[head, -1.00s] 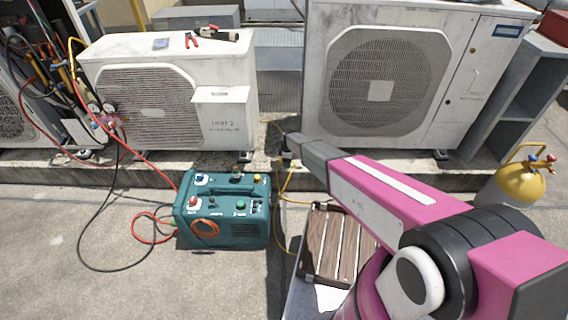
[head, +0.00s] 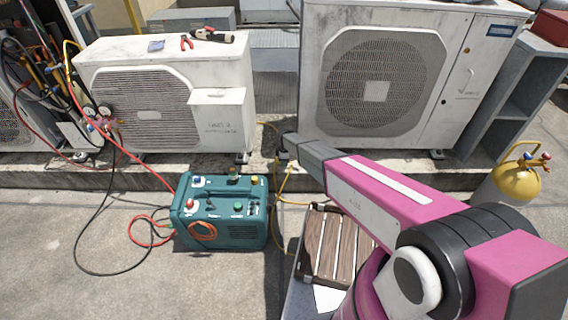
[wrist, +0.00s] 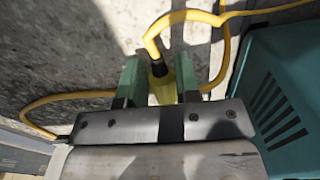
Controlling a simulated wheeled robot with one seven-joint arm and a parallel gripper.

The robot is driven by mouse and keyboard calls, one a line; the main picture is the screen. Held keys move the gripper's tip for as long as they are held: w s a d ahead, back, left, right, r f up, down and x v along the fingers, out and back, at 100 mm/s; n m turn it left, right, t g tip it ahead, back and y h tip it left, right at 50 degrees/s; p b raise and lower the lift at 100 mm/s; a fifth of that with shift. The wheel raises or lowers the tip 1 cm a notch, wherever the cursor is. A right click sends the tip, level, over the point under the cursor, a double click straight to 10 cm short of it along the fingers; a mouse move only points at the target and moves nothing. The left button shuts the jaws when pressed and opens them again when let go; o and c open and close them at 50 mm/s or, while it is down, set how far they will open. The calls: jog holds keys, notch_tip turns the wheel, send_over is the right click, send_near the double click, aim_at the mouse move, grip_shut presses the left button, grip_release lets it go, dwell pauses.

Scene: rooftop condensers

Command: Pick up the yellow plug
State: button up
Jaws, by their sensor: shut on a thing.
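In the wrist view the yellow plug (wrist: 163,88) sits between the two green fingers of my gripper (wrist: 159,80), which is shut on it. The plug has a dark collar where its yellow cord (wrist: 152,42) comes out and bends away in loops. Grey concrete lies behind it; I cannot tell whether the plug touches it. In the head view the yellow cord (head: 282,180) runs on the ground between the teal machine and my arm. The plug and my gripper cannot be made out there.
The teal machine (head: 222,228) stands close to the right of my gripper in the wrist view (wrist: 290,90). Two condensers (head: 150,105) (head: 385,165) stand on the concrete ledge behind. A slatted wooden piece (head: 330,240) lies in front, and a yellow-topped cylinder (head: 517,183) stands at right.

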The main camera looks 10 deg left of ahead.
jog(key=r, duration=0.2)
jog(key=a+r, duration=0.1)
jog(key=shift+w+a+r, duration=0.1)
jog(key=shift+r, duration=0.25)
jog(key=w+a+r, duration=0.1)
jog(key=a+r, duration=0.5)
jog(key=a, duration=0.4)
jog(key=shift+w+a+r, duration=0.15)
jog(key=shift+w+a, duration=0.05)
